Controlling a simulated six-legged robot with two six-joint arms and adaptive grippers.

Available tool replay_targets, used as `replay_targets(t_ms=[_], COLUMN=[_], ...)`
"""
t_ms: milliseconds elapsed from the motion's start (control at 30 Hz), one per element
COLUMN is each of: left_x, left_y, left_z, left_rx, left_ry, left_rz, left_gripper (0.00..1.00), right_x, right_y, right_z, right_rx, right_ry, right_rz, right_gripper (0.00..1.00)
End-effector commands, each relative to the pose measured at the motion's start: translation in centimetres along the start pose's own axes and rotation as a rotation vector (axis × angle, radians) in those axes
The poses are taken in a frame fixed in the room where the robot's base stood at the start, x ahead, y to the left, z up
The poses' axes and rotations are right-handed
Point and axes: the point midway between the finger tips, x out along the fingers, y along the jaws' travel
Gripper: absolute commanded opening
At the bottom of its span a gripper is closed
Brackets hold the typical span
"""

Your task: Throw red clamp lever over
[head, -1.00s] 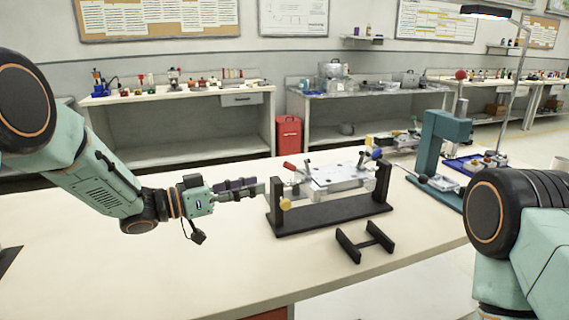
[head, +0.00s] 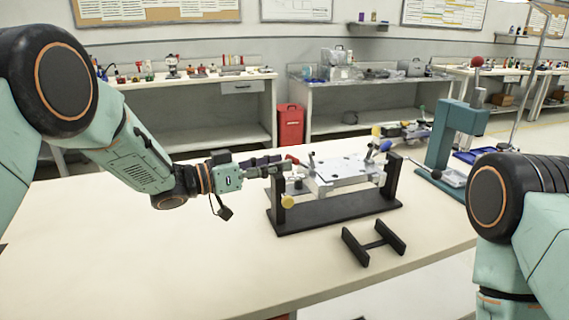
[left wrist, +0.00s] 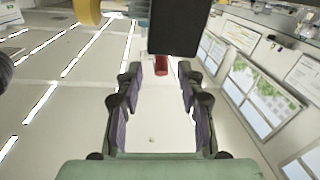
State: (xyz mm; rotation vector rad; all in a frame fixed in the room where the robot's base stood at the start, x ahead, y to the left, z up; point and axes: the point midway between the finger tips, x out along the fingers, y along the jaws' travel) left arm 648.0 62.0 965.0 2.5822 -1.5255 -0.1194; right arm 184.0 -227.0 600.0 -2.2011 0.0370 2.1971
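The red clamp lever (head: 292,159) stands at the left end of a metal clamp fixture (head: 345,168), which is held in a black stand (head: 335,212). My left gripper (head: 282,166) reaches in from the left, with its fingertips close beside the lever. In the left wrist view the red lever (left wrist: 160,66) shows between the tips of the open left gripper (left wrist: 160,76), with a gap on both sides. A dark block hides part of the lever there. My right gripper is out of view; only part of my right arm shows.
A yellow knob (head: 287,201) sits low at the stand's left end. A blue lever (head: 385,146) is at the fixture's right end. A small black H-shaped rack (head: 374,243) lies in front, and a teal press (head: 458,125) stands at right. The bench's left front is clear.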

Motion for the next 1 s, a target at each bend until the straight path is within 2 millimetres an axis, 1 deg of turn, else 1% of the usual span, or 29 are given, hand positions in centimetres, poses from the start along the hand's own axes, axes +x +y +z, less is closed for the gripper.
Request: replay_targets(t_ms=[33, 200, 533, 900, 967, 1000], left_x=[0.8, 2.3, 2.7, 2.7, 2.7, 2.7], left_y=[0.0, 0.0, -0.3, -0.3, -0.3, -0.3], left_z=[0.2, 0.1, 0.0, -0.1, -0.1, -0.1], left_rx=[0.001, 0.001, 0.0, 0.0, 0.0, 0.0], left_ry=[-0.003, -0.002, 0.0, 0.0, 0.0, 0.0], left_rz=[0.003, 0.002, 0.0, 0.0, 0.001, 0.001], left_gripper=[0.38, 0.38, 0.37, 0.06, 0.01, 0.0], right_x=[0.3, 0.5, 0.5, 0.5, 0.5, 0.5], right_y=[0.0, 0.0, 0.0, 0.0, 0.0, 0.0], right_z=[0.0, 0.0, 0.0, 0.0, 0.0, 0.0], right_rx=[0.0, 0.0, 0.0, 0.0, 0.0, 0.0], right_ry=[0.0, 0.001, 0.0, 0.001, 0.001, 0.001], right_rz=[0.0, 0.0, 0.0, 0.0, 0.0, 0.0], right_gripper=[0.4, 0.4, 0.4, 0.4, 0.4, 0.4])
